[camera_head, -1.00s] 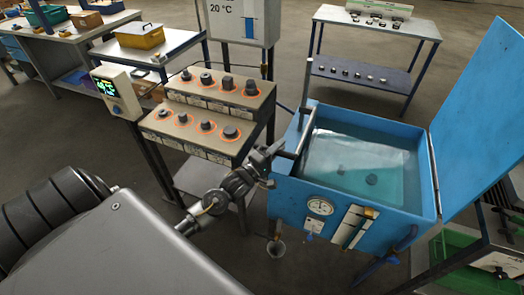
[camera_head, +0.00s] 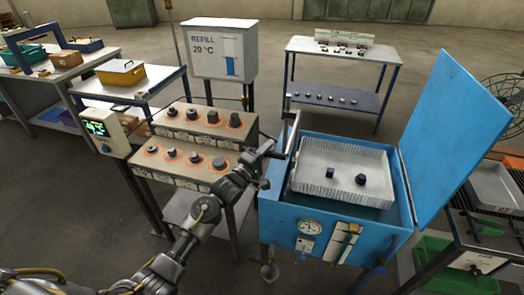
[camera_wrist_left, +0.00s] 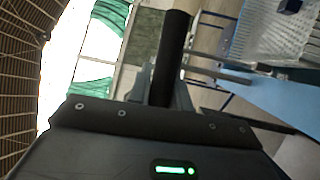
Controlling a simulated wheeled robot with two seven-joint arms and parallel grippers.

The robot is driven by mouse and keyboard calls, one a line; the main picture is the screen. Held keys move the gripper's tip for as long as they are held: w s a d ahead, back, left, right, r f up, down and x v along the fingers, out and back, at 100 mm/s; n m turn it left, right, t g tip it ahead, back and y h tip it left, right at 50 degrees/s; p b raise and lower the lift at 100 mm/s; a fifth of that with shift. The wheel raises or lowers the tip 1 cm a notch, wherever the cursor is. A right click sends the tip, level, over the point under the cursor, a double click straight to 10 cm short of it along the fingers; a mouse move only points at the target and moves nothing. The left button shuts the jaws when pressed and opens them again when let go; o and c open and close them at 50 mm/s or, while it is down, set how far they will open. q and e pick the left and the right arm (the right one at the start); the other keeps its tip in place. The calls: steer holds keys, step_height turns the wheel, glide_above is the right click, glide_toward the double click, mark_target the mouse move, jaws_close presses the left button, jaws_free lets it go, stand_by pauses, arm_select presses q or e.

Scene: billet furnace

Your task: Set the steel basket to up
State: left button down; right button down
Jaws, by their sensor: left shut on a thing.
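The steel basket (camera_head: 325,175) is a pale, ribbed tray in the open blue tank (camera_head: 285,215). It sits at about the rim, above the dark water (camera_head: 345,210), with two small dark parts on its floor. My left gripper (camera_head: 266,160) is at the tank's left rim, shut on the dark handle of the basket's lever. In the left wrist view the black handle (camera_wrist_left: 172,60) stands up from the jaws, and part of the basket (camera_wrist_left: 280,30) shows at top right. My right gripper is not in view.
The tank's blue lid (camera_head: 455,120) stands open at the right. A stepped rack (camera_head: 190,145) with several dark parts stands left of the tank. A grey tray (camera_head: 492,188) is at far right, and a shelf table (camera_head: 345,55) stands behind. Open floor lies between them.

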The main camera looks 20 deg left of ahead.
arm_select(q)
steer(key=shift+r, duration=0.55)
steer(key=c, duration=1.6)
jaws_free()
steer(key=shift+w, duration=0.1)
steer(key=o, duration=0.3)
steer(key=shift+d+f, duration=0.1)
steer(key=shift+f, duration=0.05)
steer(key=b+v, duration=0.3)
steer(key=v, duration=0.8)
steer(key=shift+f, duration=0.1)
